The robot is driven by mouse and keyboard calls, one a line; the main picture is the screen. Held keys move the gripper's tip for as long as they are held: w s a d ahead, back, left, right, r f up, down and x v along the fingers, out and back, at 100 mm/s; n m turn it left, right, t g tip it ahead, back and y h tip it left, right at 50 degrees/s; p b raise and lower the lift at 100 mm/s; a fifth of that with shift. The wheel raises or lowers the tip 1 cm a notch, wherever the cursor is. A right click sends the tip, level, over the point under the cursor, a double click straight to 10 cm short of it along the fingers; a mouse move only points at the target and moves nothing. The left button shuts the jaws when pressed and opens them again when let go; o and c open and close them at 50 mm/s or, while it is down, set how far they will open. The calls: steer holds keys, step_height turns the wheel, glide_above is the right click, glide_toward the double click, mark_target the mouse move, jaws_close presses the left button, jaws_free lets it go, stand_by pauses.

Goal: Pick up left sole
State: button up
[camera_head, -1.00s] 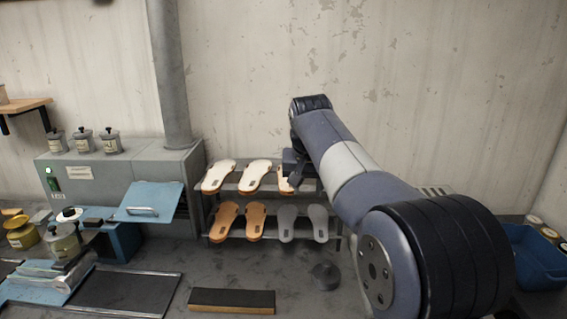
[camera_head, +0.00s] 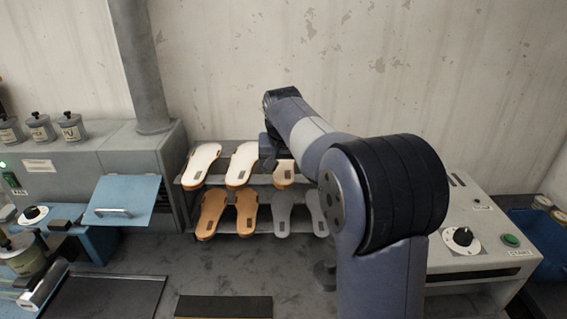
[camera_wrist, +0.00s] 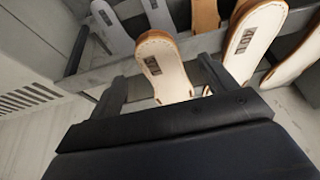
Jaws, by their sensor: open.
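Three white-topped soles with brown edges stand on the upper rack level: a left one (camera_head: 202,160), a middle one (camera_head: 242,163) and a right one (camera_head: 284,175), partly hidden by my arm. I cannot tell which is the task's left sole. My gripper (camera_head: 268,150) is at the right white sole, its fingers mostly hidden in the head view. In the wrist view my gripper (camera_wrist: 165,85) is open, with one white sole (camera_wrist: 165,68) between its spread fingers. Contact cannot be told. Another white sole (camera_wrist: 253,42) lies just right of the fingers.
The lower rack level holds brown soles (camera_head: 212,212) and grey soles (camera_head: 282,212). A grey machine with a blue flap (camera_head: 122,195) stands left. A control box (camera_head: 490,235) stands right, beside a blue bin (camera_head: 540,235). The wall is close behind the rack.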

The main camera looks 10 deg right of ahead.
mark_target(283, 176)
steer(key=x, duration=0.3)
steer(key=shift+w+f+p, duration=0.1)
steer(key=shift+f+p, duration=0.15)
steer(key=shift+p, duration=0.1)
steer(key=c, duration=1.1)
